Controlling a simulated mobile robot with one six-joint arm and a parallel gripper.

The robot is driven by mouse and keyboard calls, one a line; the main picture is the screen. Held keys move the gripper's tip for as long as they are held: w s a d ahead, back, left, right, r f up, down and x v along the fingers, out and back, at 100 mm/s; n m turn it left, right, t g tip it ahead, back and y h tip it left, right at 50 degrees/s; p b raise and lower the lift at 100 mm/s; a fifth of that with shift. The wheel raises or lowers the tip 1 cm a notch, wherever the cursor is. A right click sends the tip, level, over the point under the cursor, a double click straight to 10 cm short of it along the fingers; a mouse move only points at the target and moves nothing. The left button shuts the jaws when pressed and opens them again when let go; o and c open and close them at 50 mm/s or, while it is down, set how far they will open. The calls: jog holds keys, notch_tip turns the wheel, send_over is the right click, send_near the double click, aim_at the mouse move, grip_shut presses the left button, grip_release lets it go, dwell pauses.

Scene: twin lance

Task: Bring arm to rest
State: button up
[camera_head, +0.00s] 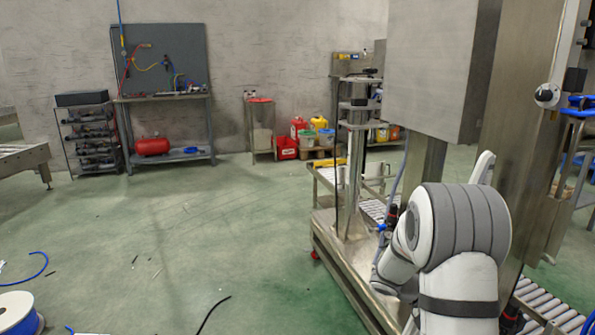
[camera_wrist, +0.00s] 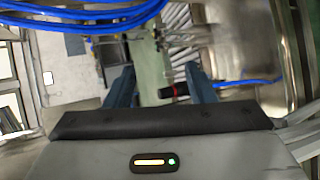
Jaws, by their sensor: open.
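My arm shows at the lower right of the head view, a white and grey jointed arm bent in front of a steel machine (camera_head: 345,210). The gripper itself is hidden in that view. In the wrist view my gripper (camera_wrist: 163,88) has its two dark blue fingers apart, with a wide gap between them. A small black and red part (camera_wrist: 174,91) appears between the fingers; I cannot tell how far beyond them it is. Nothing is held.
Blue hoses (camera_wrist: 100,22) cross the top of the wrist view, close to the camera. A roller conveyor (camera_head: 545,300) lies beside the arm. A blue spool (camera_head: 18,312) and loose hose lie on the floor at left. The middle floor (camera_head: 190,230) is mostly clear.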

jog(key=s+a+r+t+y+p, duration=0.2)
jog(key=s+a+r+y+p, duration=0.2)
jog(key=a+r+p, duration=0.3)
jog(key=s+a+r+n+t+y+p, duration=0.1)
jog(key=s+a+r+y+p, duration=0.3)
jog(key=r, duration=1)
jog(key=s+a+r+n+t+y+p, duration=0.1)
jog(key=s+a+r+t+y+p, duration=0.2)
jog(key=s+a+r+p, duration=0.6)
jog(key=a+r+y+p, duration=0.1)
jog(key=a+p, duration=0.1)
jog(key=a, duration=0.2)
jog(key=shift+r+t+y, duration=0.35)
jog(key=shift+t+y, duration=0.05)
jog(key=shift+s, duration=0.1)
jog(key=shift+c, duration=0.4)
